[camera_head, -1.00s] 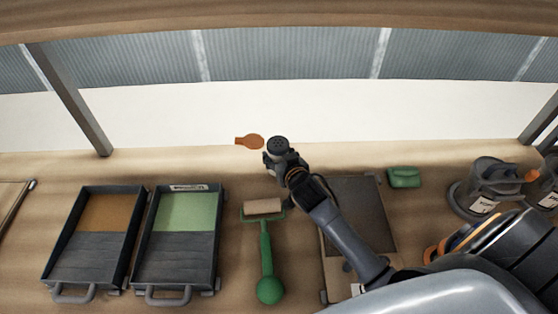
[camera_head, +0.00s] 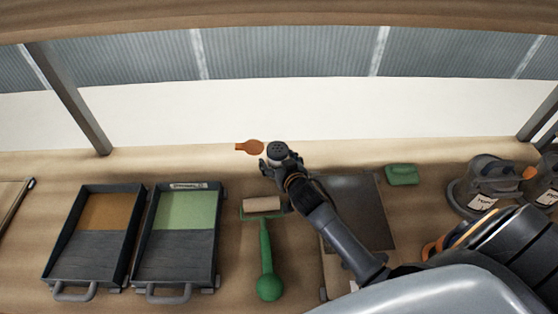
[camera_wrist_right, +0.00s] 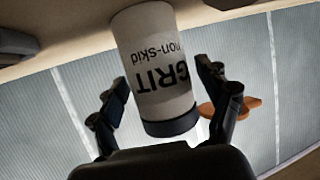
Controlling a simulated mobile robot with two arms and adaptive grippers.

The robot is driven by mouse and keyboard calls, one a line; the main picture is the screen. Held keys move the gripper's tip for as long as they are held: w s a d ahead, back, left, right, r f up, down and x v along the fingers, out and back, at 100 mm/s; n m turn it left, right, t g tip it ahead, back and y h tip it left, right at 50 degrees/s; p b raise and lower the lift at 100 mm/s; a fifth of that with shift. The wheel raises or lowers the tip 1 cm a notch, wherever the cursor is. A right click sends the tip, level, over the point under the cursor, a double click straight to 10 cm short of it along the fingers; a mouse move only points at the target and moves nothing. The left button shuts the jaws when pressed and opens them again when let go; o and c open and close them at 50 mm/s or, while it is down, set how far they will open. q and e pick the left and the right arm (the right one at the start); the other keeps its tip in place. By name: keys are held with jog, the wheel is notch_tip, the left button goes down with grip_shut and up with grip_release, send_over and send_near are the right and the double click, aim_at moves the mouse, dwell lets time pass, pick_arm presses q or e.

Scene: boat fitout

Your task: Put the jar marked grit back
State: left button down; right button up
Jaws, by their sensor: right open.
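The grit jar (camera_head: 277,149) has a dark perforated lid in the head view. In the right wrist view the jar (camera_wrist_right: 155,65) is pale, with upside-down "GRIT non-skid" lettering, and its dark lid end points down in that picture. My right gripper (camera_head: 281,163) is at the jar near the back of the bench. In the right wrist view its fingers (camera_wrist_right: 165,105) are open on either side of the jar, with visible gaps. I cannot tell what bears the jar's base. My left gripper is not in view.
An orange paddle-shaped thing (camera_head: 249,147) is close left of the jar. A green roller (camera_head: 265,250), two trays (camera_head: 133,240) (camera_head: 217,240), a grey plate (camera_head: 360,210) and a green block (camera_head: 402,174) lie on the bench (camera_head: 340,163). Labelled containers (camera_head: 480,190) stand at right.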

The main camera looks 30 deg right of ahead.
jog(key=v, duration=1.2)
jog(key=shift+b, duration=0.4)
